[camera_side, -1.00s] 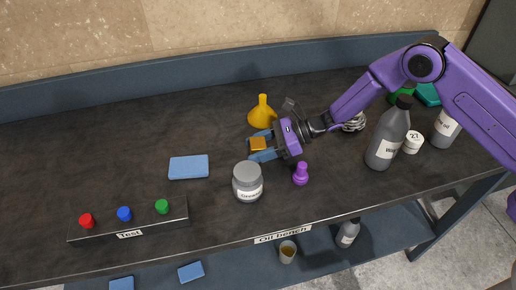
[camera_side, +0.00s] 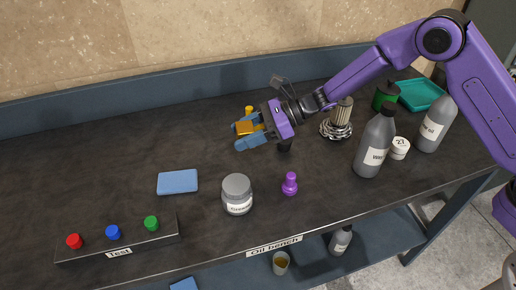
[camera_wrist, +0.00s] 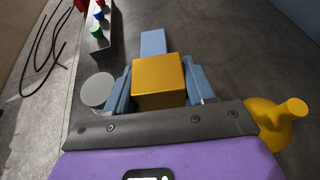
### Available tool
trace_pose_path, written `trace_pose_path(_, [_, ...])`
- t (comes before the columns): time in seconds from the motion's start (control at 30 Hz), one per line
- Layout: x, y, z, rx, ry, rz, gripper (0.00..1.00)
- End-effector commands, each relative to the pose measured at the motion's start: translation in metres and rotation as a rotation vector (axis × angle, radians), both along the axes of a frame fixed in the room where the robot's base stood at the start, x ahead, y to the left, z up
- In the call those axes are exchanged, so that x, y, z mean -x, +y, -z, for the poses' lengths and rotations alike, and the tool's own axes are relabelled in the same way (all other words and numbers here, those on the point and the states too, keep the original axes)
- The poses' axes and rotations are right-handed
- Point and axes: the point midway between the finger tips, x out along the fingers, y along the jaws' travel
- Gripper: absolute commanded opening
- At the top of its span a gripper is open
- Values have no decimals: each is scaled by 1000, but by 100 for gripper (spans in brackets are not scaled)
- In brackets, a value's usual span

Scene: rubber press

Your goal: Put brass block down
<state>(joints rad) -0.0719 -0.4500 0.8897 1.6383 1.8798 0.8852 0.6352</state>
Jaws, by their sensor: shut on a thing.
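The brass block (camera_side: 245,128) is a golden cube held between the blue fingers of my gripper (camera_side: 239,137). In the wrist view the same block (camera_wrist: 159,80) sits between both fingers of the gripper (camera_wrist: 159,92), its top face in full view. In the side view the gripper is over the back middle of the dark bench (camera_side: 110,160), with the block apparently clear of the top. The block's underside is hidden, so its height cannot be told exactly.
A yellow funnel (camera_side: 249,110) is mostly hidden behind the gripper. A grease jar (camera_side: 237,196), a purple piece (camera_side: 290,184) and a blue pad (camera_side: 178,182) stand in front. Bottles (camera_side: 374,145) and a metal coil (camera_side: 336,130) are right. The left back bench is clear.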

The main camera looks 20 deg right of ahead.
Motion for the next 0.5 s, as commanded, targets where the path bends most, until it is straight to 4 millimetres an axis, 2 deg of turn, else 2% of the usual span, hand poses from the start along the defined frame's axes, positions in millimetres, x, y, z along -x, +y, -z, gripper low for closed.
trace_pose_path(0.27, [-1, 0, -19, -4, -4, 1, 3])
trace_pose_path(0.5, [-1, 0, -62, -5, -6, 0, 3])
